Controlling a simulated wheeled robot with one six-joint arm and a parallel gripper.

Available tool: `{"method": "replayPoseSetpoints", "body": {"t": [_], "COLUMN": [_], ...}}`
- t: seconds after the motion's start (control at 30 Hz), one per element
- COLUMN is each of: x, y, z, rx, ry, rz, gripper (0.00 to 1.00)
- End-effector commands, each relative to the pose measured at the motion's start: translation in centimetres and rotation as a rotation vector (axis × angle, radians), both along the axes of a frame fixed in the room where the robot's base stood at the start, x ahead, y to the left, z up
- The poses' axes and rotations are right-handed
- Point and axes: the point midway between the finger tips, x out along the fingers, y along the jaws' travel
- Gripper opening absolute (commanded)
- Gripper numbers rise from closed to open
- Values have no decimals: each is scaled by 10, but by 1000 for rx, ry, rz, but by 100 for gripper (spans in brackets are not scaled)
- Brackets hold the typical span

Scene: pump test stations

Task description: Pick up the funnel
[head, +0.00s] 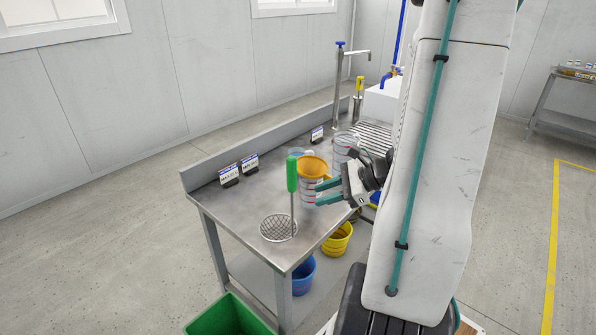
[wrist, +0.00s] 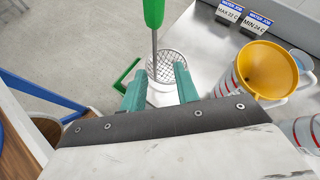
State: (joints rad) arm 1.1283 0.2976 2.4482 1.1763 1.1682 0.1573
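The orange funnel (head: 312,167) sits in the top of a clear measuring jug with red marks (head: 311,192) on the steel table. In the wrist view the funnel (wrist: 266,67) is right of my gripper, its wide mouth facing up. My gripper (head: 322,191) has teal fingers, spread apart with nothing between them. In the head view they overlap the jug's right side; I cannot tell whether they touch it. In the wrist view my gripper (wrist: 160,82) points toward the skimmer's mesh, apart from the funnel.
A skimmer with a green handle (head: 292,174) and mesh disc (head: 278,228) is at the table's front. Another clear jug (head: 345,145) stands behind the funnel. Signs (head: 229,175) line the back edge. Blue (head: 303,275) and yellow (head: 337,240) buckets are below. A green bin (head: 228,318) is on the floor.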

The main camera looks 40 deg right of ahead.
Motion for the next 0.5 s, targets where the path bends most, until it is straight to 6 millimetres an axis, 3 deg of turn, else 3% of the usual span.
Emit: {"method": "replayPoseSetpoints", "body": {"t": [0.03, 0.1, 0.2, 0.33, 0.5], "x": [0, 2, 3, 6, 22], "y": [-28, -62, -95, -116, -119], "z": [-15, -27, -35, -38, -43], "rx": [75, 151, 220, 265, 277], "ry": [0, -7, -19, -31, -32], "rz": [-164, -352, -535, -652, -678], "gripper": [31, 31, 31, 31, 31]}}
